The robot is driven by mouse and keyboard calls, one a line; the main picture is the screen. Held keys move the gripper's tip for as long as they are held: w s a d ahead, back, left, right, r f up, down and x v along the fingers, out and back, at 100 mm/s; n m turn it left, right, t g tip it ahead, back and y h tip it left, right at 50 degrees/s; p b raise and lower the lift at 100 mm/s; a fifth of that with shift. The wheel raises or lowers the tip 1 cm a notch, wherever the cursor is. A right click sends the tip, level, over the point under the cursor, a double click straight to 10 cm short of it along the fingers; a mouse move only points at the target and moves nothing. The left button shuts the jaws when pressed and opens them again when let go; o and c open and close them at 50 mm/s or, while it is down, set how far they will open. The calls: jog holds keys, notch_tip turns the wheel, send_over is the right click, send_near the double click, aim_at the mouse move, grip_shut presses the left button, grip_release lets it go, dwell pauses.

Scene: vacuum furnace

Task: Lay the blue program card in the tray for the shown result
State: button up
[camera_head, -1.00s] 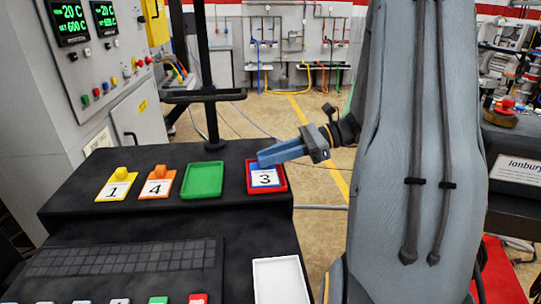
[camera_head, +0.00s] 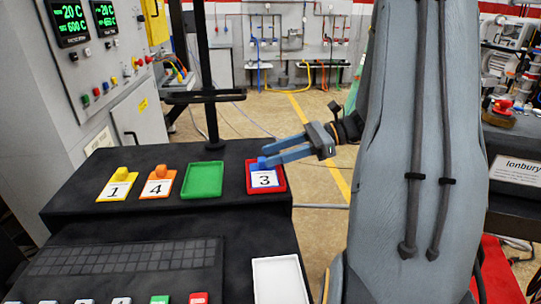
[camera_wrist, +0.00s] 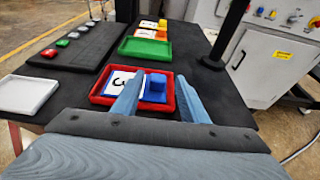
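The blue program card (camera_head: 265,180), with a white label marked 3 and a blue knob, lies inside the red tray (camera_head: 284,187) at the right of the rear shelf. In the wrist view the card (camera_wrist: 117,84) appears flat inside the red tray (camera_wrist: 98,98). My gripper (camera_head: 272,152) is open and just to the right of the knob. In the wrist view the two blue fingers of my gripper (camera_wrist: 160,92) are spread apart with the knob (camera_wrist: 155,84) free beyond them. An empty green tray (camera_head: 203,180) is to the left.
A yellow card marked 1 (camera_head: 117,187) and an orange card marked 4 (camera_head: 158,185) stand left on the shelf. A white tray (camera_head: 279,280) is on the lower front surface. A black post (camera_head: 210,100) rises behind. Furnace displays (camera_head: 68,22) glow green.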

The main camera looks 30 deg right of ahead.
jog(key=p+v, duration=0.4)
jog(key=v, duration=0.6)
jog(key=shift+s+d, duration=0.1)
jog(key=shift+s, duration=0.1)
